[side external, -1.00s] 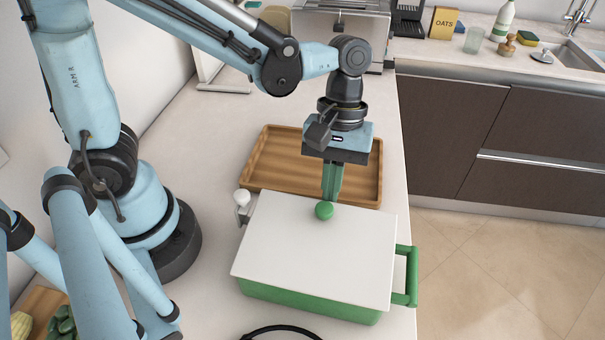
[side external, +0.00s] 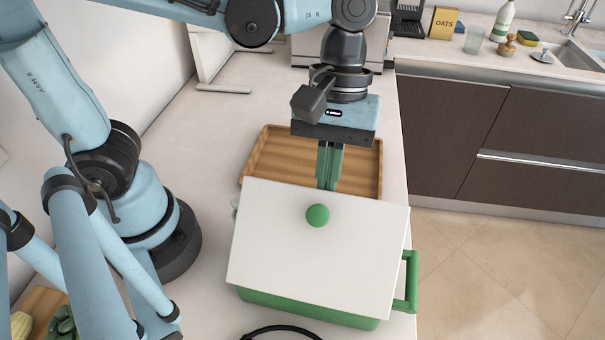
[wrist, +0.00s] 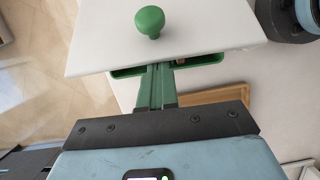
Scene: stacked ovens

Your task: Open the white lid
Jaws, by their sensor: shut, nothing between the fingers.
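The white lid (side external: 310,262) lies over a green box (side external: 300,309) and is tilted, with its far edge raised. A round green knob (side external: 317,215) sits on its top near that edge, also in the wrist view (wrist: 150,21). My gripper (side external: 327,187) is shut, with nothing between its green fingers. The fingers point down at the raised far edge, and the lid hides their tips in the side view. In the wrist view the fingers (wrist: 157,72) reach to the gap under the lid's edge (wrist: 180,56). The knob is apart from the fingers.
A wooden tray (side external: 265,160) lies behind the box, below my gripper. A green handle (side external: 411,283) sticks out from the box's right side, near the counter edge. A black ring-like object (side external: 280,331) is at the front. Free counter (side external: 215,130) lies left of the tray.

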